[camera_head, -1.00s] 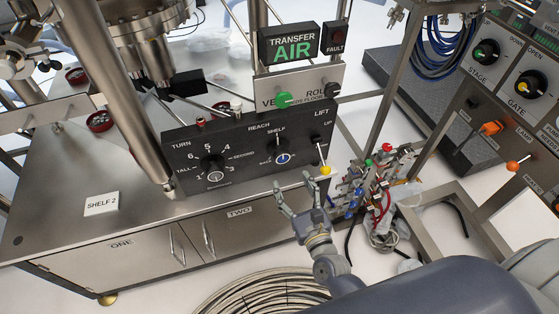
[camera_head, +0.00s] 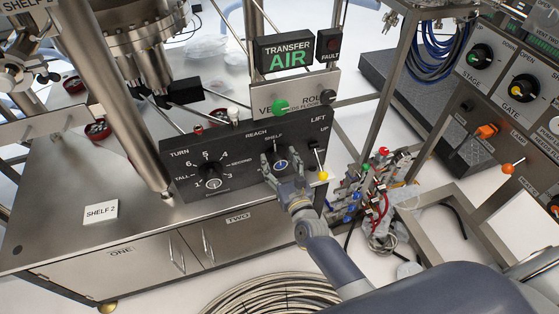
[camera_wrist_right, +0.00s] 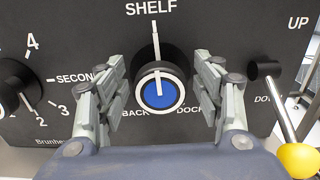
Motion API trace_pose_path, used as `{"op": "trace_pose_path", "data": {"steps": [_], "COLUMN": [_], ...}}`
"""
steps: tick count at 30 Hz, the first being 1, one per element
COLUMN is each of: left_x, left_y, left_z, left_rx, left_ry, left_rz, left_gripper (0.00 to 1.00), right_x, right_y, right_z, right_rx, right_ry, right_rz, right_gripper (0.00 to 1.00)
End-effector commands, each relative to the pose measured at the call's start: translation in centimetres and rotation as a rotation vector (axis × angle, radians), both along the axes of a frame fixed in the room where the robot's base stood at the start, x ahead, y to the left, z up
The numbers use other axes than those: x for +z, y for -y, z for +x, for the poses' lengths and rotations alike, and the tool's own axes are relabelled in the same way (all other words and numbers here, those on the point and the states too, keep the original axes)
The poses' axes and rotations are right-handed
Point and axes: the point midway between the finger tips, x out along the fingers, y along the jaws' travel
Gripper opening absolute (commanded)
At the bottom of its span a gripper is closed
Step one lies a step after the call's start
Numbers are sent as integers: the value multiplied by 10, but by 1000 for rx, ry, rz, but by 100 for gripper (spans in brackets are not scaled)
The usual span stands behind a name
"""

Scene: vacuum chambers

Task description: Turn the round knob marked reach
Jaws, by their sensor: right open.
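The reach knob (camera_wrist_right: 159,92) is a round black knob with a blue centre disc and a white pointer line. The pointer stands straight up toward the word SHELF; BACK and DOCK are printed below left and right. In the head view the knob (camera_head: 280,167) sits on the black panel under the word REACH. My right gripper (camera_wrist_right: 161,85) is open, its two fingers on either side of the knob, with small gaps that look clear of it. In the head view my right gripper (camera_head: 283,166) is in front of the panel. My left gripper is out of view.
The turn knob (camera_head: 213,170) is left of reach on the panel (camera_head: 240,150). The lift lever (camera_head: 322,174) with a yellow ball is close on the right; it also shows in the wrist view (camera_wrist_right: 298,160). A cluster of coloured valves (camera_head: 370,180) stands further right.

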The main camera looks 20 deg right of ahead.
Motion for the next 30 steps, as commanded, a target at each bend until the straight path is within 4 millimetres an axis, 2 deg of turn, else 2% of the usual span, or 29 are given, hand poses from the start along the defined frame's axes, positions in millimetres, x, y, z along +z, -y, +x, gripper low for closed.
{"op": "trace_pose_path", "data": {"steps": [7,12,13,23,30], "left_x": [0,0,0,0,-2], "left_y": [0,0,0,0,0], "left_z": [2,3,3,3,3], "left_rx": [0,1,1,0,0], "left_ry": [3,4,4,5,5], "left_rz": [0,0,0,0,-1], "left_gripper": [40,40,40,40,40], "right_x": [0,0,0,0,0], "right_y": [0,0,0,0,-1], "right_z": [0,0,0,0,0], "right_rx": [0,0,0,0,1], "right_ry": [-1,-1,-1,1,5], "right_rz": [0,0,0,-23,-140], "right_gripper": [61,23,18,18,18]}}
